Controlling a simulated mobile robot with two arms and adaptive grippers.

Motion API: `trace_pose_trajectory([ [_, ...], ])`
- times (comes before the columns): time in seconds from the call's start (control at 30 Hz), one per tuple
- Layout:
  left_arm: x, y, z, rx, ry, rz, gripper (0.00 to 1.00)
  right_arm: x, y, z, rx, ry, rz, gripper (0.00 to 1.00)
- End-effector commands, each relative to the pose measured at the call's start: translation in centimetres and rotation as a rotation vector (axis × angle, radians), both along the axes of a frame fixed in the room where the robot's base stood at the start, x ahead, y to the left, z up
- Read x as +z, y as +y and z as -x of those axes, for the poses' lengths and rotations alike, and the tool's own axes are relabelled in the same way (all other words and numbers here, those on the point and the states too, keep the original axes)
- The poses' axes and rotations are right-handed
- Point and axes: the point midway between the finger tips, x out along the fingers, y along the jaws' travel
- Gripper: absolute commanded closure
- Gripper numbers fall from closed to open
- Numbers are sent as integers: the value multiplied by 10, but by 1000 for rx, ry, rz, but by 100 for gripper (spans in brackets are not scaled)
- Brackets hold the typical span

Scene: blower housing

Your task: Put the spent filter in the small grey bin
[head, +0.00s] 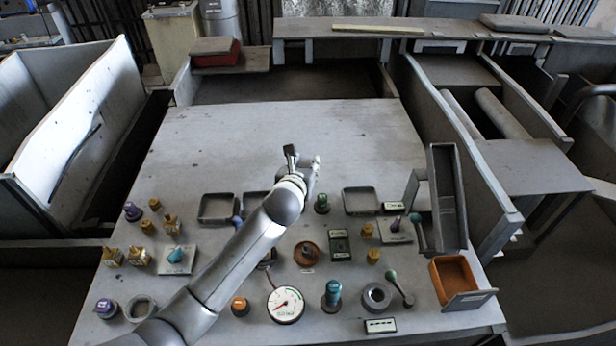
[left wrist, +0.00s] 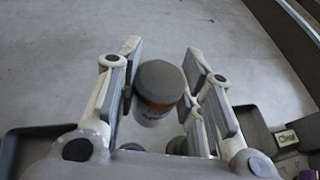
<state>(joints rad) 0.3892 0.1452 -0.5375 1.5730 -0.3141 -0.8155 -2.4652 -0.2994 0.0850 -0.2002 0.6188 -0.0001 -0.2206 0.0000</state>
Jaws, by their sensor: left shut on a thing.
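My left gripper (head: 303,165) is above the upper middle of the grey table. In the left wrist view the gripper (left wrist: 160,95) is shut on a small upright canister (left wrist: 158,85) with a grey top, an orange band and a pale label. I cannot tell for sure that this canister is the spent filter. In the head view the canister is mostly hidden by the gripper. My right gripper is not in view.
A tall grey open housing (head: 434,180) and an orange tray (head: 437,285) stand at the right. Several knobs, fittings and a round gauge (head: 286,304) crowd the front. The back half of the table (head: 290,120) is clear.

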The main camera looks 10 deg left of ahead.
Motion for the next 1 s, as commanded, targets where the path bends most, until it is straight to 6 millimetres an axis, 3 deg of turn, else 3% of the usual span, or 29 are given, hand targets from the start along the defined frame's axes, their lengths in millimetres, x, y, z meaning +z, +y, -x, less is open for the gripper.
trace_pose_trajectory([
  [0.1, -6, -6, 2, -1, -1, 3, 93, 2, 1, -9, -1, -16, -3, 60],
  [0.4, -40, -11, 5, -2, 0, 2, 93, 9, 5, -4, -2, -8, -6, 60],
  [0.77, -44, -10, 5, -3, -2, 0, 93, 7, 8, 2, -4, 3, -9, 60],
  [0.8, -45, -10, 5, -3, -1, 0, 61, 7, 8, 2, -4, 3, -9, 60],
  [0.93, -44, -10, 5, -2, -1, 1, 44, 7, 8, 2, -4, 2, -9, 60],
  [1.0, -44, -10, 5, -2, -1, 1, 44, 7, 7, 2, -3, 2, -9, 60],
])
